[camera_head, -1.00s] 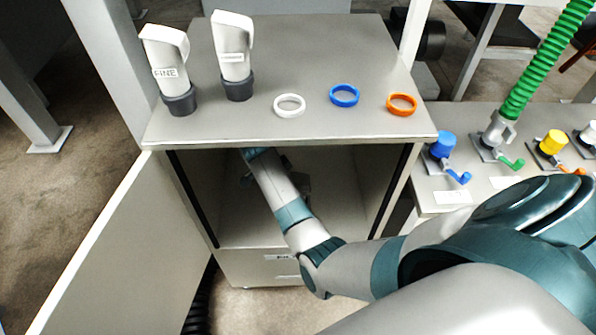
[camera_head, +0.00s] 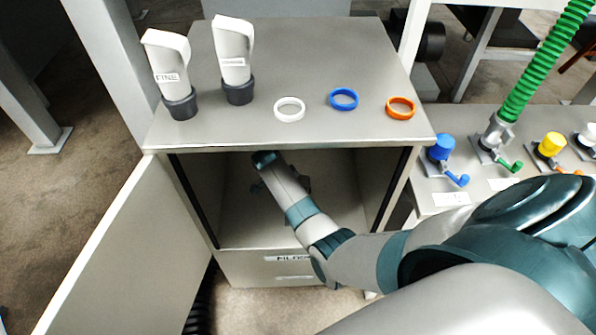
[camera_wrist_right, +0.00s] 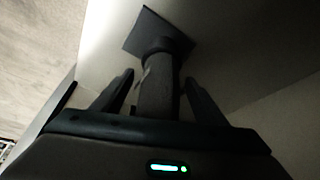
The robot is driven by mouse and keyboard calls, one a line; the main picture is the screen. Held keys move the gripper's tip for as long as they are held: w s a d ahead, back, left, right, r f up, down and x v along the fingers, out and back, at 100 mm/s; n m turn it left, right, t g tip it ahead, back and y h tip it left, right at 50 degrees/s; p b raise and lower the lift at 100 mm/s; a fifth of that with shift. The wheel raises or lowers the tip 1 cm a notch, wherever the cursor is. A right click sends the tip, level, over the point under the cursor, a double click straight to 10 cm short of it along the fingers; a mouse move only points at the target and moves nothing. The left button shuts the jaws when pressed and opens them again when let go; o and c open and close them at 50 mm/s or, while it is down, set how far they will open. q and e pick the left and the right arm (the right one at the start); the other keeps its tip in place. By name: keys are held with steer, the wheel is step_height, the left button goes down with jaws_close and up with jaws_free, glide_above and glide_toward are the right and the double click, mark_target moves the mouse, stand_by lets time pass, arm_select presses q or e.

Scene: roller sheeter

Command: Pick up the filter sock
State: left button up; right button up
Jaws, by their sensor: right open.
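Two white filter socks with dark grey cuffs stand on top of the cabinet in the head view, a left one (camera_head: 167,62) marked FINE and another (camera_head: 233,50) to its right. My right arm reaches into the open cabinet. In the right wrist view my right gripper (camera_wrist_right: 157,82) is open, with a finger on each side of a dark, upright cylindrical thing (camera_wrist_right: 157,97) that meets a dark square plate (camera_wrist_right: 160,32). The picture is too dim to tell whether this is a sock or a fitting, or whether the fingers touch it.
The cabinet (camera_head: 300,135) has its door (camera_head: 130,245) swung open at left. White (camera_head: 289,109), blue (camera_head: 344,99) and orange (camera_head: 401,108) rings lie on its top. Coloured valves and a green hose (camera_head: 540,65) are at right. The cabinet's side walls and top edge enclose my arm.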

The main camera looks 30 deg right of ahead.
steer(key=shift+d+f, duration=0.15)
steer(key=shift+f, duration=0.4)
arm_select(q)
steer(key=shift+s+a, duration=0.15)
steer(key=shift+s, duration=0.45)
steer(key=shift+w, duration=0.25)
arm_select(e)
steer(key=shift+c, duration=1.1)
steer(key=c, duration=1.1)
arm_select(q)
steer(key=shift+s, duration=0.15)
arm_select(e)
steer(key=shift+r, duration=0.15)
